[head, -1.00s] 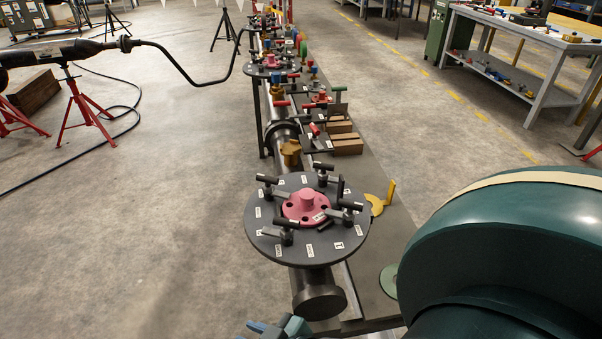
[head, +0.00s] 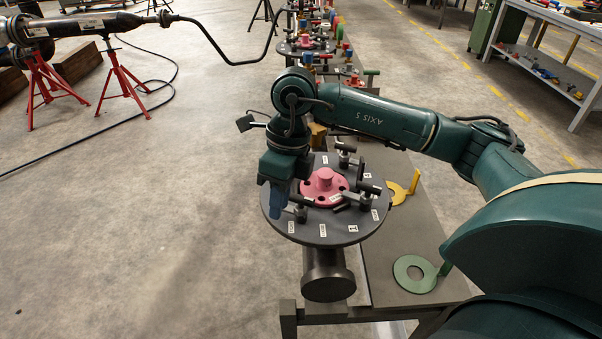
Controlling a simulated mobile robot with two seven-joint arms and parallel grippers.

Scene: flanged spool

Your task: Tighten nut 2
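The dark round flange (head: 340,236) lies flat with a pink hub (head: 323,188) at its middle. Black T-handled clamps or nuts stand around the hub, at the back (head: 345,153), the right (head: 366,192) and the front left (head: 301,207). Small white labels sit on the flange, too small to read surely, so I cannot tell which is nut 2. My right gripper (head: 278,203) points down over the flange's left edge, and hides the left handle. Its blue fingertips show, but whether they are apart or touch anything is unclear. My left gripper is out of view.
A bench (head: 412,232) runs back along the right, with a green ring (head: 414,274) and a yellow tool (head: 400,192) on it. More handled fittings (head: 305,43) line up behind. Red stands (head: 118,75) are at the back left.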

